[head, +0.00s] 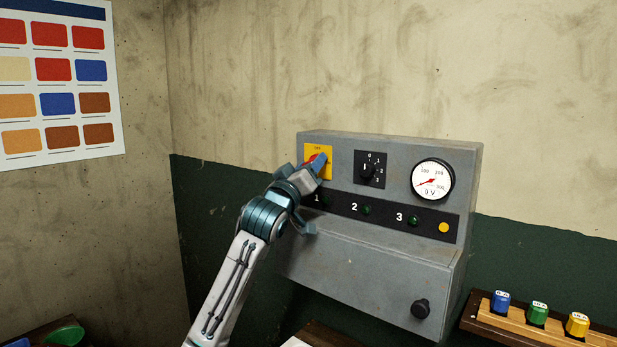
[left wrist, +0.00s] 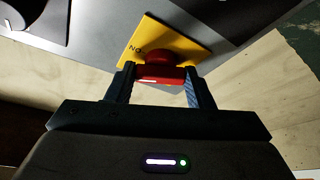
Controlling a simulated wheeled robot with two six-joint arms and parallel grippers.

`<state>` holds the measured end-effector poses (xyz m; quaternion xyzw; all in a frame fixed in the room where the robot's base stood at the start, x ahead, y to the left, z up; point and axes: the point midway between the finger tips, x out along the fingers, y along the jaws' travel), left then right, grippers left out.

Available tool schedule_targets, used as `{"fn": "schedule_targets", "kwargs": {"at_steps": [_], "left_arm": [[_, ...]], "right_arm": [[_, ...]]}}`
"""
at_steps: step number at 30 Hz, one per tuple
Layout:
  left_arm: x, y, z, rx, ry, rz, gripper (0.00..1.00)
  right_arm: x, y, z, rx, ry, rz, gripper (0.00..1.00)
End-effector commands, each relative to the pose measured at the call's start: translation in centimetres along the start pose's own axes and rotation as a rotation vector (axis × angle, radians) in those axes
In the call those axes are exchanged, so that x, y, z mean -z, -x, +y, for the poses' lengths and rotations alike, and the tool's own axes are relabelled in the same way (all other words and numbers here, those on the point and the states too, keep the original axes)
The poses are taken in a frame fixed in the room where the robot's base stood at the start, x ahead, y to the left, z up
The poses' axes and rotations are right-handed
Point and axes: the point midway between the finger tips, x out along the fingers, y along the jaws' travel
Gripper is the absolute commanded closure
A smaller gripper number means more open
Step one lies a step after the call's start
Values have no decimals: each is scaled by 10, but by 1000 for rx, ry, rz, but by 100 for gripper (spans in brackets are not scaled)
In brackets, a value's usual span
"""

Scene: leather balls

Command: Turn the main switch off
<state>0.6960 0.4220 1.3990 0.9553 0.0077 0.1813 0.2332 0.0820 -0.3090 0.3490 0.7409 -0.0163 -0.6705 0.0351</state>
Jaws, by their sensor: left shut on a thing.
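The main switch is a red knob (left wrist: 160,72) on a yellow plate (head: 320,149) at the upper left of the grey panel box (head: 400,270). My left gripper (head: 318,165) reaches the plate and covers most of the knob in the head view. In the left wrist view, its two fingers (left wrist: 160,86) stand on either side of the red handle and are shut on it. The plate there shows lettering that reads as "ON" upside down; a white line marks the handle. My right gripper is not in view.
Right of the switch are a black selector dial (head: 369,170) and a round gauge (head: 432,181) with its red needle low. Below runs a black strip numbered 1 to 3 with green lamps. A black knob (head: 420,308) sits lower right. A wooden rack (head: 545,325) holds coloured pieces.

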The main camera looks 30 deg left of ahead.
Motion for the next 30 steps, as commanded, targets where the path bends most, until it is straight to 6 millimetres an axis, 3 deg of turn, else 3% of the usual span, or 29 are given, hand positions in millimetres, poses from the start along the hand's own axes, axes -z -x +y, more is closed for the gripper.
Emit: {"fn": "schedule_targets", "kwargs": {"at_steps": [9,30], "left_arm": [[-1,0,2,113,280,1,75],[2,-1,5,353,854,-1,75]], "right_arm": [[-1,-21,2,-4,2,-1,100],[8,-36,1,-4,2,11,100]]}}
